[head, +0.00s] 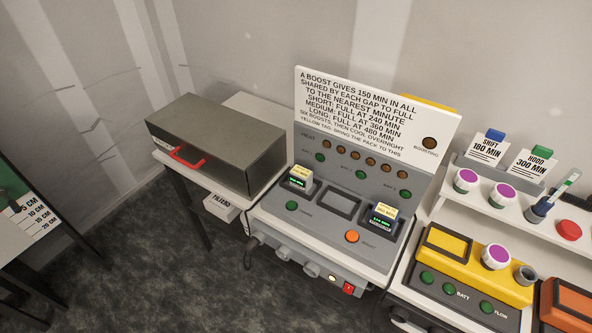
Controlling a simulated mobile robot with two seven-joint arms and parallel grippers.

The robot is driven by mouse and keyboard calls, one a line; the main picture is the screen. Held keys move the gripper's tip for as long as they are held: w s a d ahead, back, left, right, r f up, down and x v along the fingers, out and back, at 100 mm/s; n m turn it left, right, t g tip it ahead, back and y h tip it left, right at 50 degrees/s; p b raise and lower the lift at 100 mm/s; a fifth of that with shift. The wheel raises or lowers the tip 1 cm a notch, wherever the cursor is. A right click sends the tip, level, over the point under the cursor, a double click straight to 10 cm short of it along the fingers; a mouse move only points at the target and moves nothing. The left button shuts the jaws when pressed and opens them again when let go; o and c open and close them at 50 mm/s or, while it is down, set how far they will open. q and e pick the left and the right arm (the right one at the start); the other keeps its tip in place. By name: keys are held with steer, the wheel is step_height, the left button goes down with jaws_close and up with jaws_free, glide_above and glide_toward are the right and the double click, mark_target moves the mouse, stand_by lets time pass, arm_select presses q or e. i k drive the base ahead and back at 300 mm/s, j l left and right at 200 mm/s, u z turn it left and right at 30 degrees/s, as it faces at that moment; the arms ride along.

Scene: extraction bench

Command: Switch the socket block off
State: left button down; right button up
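The socket block (297,263) is a grey strip along the front edge of the bench, below the charger panel. Grey plugs (283,253) sit in it. A small pale, lit-looking round lamp (332,278) is near its right end. A red switch (348,288) is at the right end; its rocker position is too small to tell. Neither of my grippers is in view.
The grey charger (340,203) holds two packs with small displays, behind the socket block. A metal box (217,140) with a red handle stands left. A yellow device (470,265) stands right, below a shelf. Dark floor is clear in front.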

mark_target(349, 289)
steer(key=z, duration=0.55)
steer(key=k, duration=0.5)
steer(key=k+j+z, duration=0.2)
steer(key=j, duration=0.15)
steer(key=i+j+z, duration=0.25)
steer(key=i+j, duration=0.15)
steer(key=j, duration=0.15)
